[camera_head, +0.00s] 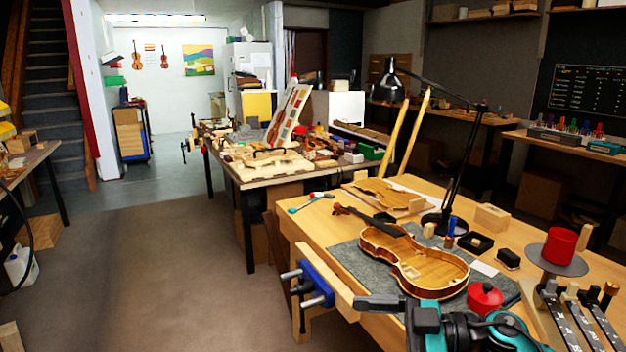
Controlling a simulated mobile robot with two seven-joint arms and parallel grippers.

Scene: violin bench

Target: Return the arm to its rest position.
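My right gripper (402,311), dark with teal parts, comes in from the bottom right. It is over the near edge of the wooden bench (320,225), in front of the open violin body (428,268). Its dark tip points left, and I cannot tell from this view whether its fingers are open or shut. No object shows clearly between them. The violin body lies without its top on a grey mat (355,262), its neck toward the back left. My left gripper is not in view.
A red lidded pot (484,298) stands close to my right arm. A blue vise (317,282) is on the bench's left edge. A black lamp (462,170) rises behind the violin. Clamps (582,318) lie at the right.

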